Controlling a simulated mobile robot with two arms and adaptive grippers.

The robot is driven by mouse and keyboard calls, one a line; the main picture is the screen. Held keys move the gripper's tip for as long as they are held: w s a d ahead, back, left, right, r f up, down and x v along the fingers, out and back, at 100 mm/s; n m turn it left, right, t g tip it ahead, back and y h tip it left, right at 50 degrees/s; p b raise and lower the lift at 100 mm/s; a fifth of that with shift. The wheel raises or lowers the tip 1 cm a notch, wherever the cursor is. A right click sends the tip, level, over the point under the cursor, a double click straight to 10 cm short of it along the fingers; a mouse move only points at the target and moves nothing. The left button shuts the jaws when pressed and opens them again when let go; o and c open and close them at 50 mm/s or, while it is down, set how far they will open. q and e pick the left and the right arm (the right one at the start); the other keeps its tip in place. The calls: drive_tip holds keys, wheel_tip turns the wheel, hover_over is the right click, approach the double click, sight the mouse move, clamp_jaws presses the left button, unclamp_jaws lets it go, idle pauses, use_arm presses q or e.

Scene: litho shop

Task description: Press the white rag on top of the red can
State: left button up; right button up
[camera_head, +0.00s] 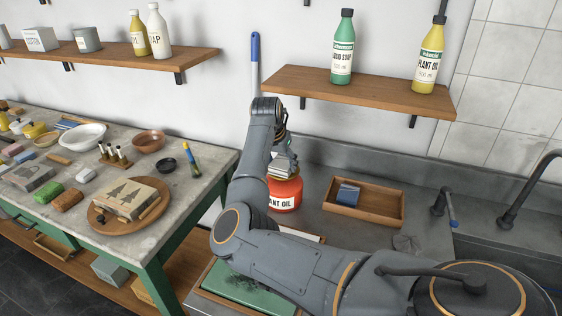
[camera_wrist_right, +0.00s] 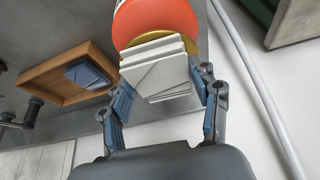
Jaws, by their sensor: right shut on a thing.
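The red can (camera_head: 285,194), with a white label reading "...NT OIL", stands on the grey counter beyond my right arm. Its orange-red body also shows at the top of the right wrist view (camera_wrist_right: 155,18), with a yellow rim beside it. My right gripper (camera_head: 284,156) is over the can, with its fingers on both sides of the folded white rag (camera_wrist_right: 155,62), shut on it. The rag is right at the can's top in both views; I cannot tell whether it touches. My left gripper is not in view.
A wooden tray (camera_head: 378,208) with a blue block lies right of the can, near the sink taps (camera_head: 445,203). A shelf (camera_head: 352,92) with two bottles hangs above. A crowded worktable (camera_head: 100,222) stands left. A green-topped slab (camera_head: 238,287) lies below my arm.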

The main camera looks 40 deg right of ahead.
sight(281, 164)
drive_tip(key=shift+f, duration=0.8)
idle(0.9)
wheel_tip(281, 164, up, 7)
drive_tip(key=p, duration=0.7)
drive_tip(key=shift+r, duration=0.15)
idle(0.4)
idle(0.4)
